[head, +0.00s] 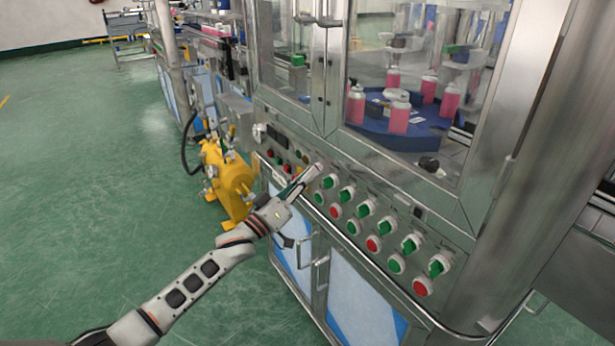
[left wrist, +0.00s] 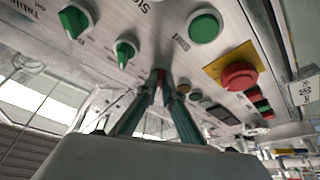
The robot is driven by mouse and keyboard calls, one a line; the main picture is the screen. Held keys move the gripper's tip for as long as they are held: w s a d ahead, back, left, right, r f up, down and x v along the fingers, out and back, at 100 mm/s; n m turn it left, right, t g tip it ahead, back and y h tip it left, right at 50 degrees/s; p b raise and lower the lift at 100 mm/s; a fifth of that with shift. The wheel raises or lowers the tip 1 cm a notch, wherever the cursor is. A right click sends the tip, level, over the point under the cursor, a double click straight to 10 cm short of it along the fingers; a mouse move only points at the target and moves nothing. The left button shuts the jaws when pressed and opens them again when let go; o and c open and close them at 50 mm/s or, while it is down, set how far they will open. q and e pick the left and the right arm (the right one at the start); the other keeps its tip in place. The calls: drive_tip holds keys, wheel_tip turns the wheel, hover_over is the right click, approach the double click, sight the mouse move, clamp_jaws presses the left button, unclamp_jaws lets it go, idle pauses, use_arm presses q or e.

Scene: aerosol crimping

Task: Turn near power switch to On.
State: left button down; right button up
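The control panel (head: 345,165) runs along the machine front, with a row of green switch knobs (head: 387,226) above a row of green and red buttons (head: 374,243). My left gripper (head: 312,174) is at the panel's far end, left of the green knobs. In the left wrist view my left gripper (left wrist: 159,78) has its fingertips nearly together close to the panel, with a small red spot between them. Two green knobs (left wrist: 125,52) stand to their left. I cannot read a power label, and what the fingertips may hide is unclear. My right gripper is not in view.
A green button (left wrist: 205,27) and a red stop button (left wrist: 240,76) on a yellow plate lie right of the fingertips. A yellow machine (head: 232,185) stands left of the panel. Pink cans (head: 400,115) stand behind glass. The green floor (head: 90,170) at left is clear.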

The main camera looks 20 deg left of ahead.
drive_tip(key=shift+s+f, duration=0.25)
use_arm(q)
drive_tip(key=m+g+h+b, duration=0.1)
drive_tip(key=m+g+h, duration=0.1)
drive_tip(key=m, duration=0.4)
drive_tip(key=m+g+h+b, duration=0.1)
drive_tip(key=m+h+b, duration=0.1)
drive_tip(key=m, duration=0.3)
drive_tip(key=m+g+h+b, duration=0.2)
drive_tip(key=m+h, duration=0.1)
drive_tip(key=m, duration=0.3)
drive_tip(key=shift+w+a+m+g, duration=0.2)
drive_tip(key=shift+a+m+g, duration=0.1)
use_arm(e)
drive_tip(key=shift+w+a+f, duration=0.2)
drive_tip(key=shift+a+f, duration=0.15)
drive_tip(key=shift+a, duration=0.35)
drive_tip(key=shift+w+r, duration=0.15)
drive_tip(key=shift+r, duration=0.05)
